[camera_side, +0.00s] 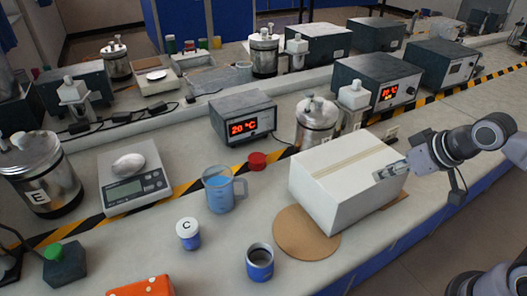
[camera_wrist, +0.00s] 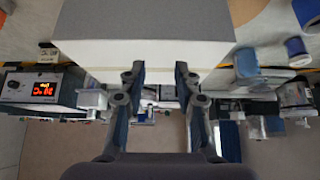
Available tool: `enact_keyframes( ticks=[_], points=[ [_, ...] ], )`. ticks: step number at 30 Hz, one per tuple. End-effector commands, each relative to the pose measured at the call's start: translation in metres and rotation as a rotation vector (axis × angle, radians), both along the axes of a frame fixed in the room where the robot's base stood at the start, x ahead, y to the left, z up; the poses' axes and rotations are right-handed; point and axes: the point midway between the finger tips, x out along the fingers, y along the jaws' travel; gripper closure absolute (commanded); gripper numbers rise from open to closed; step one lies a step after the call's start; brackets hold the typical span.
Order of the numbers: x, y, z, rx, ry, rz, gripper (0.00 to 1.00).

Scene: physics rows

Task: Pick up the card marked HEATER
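No card with a readable HEATER mark shows in either view. A small pale card or label (camera_side: 392,132) lies behind the large white box (camera_side: 335,195) in the side view; its writing is too small to read. A pale card-like patch with dark marks (camera_wrist: 48,56) shows at the left of the wrist view, also unreadable. My gripper (camera_side: 384,174) is at the right end of the box, close to its upper edge; I cannot tell if it touches. In the wrist view my gripper (camera_wrist: 160,72) has its two fingers apart with nothing held between them.
The box stands partly over a round brown mat (camera_side: 300,240). A blue beaker (camera_side: 222,190), a lidded jar marked C (camera_side: 188,234) and an open blue cup (camera_side: 260,262) stand left of it. Heater-like units with red displays (camera_side: 244,118) stand behind.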

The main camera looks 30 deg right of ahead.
Motion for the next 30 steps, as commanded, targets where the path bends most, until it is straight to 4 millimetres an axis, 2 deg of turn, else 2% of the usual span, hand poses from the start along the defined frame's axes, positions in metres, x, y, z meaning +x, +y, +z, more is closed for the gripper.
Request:
enact_keyframes(
  ticks=[5,11,15,21,30],
  points=[
    [0.005,-0.004,0.005,-0.026,0.009,0.019,0.68],
    [0.038,-0.027,0.026,-0.177,0.067,0.145,0.68],
    [0.069,-0.052,0.039,-0.309,0.134,0.271,0.68],
    [0.113,-0.092,0.047,-0.474,0.244,0.457,0.68],
    [0.174,-0.164,0.035,-0.662,0.430,0.758,0.68]
  ],
)
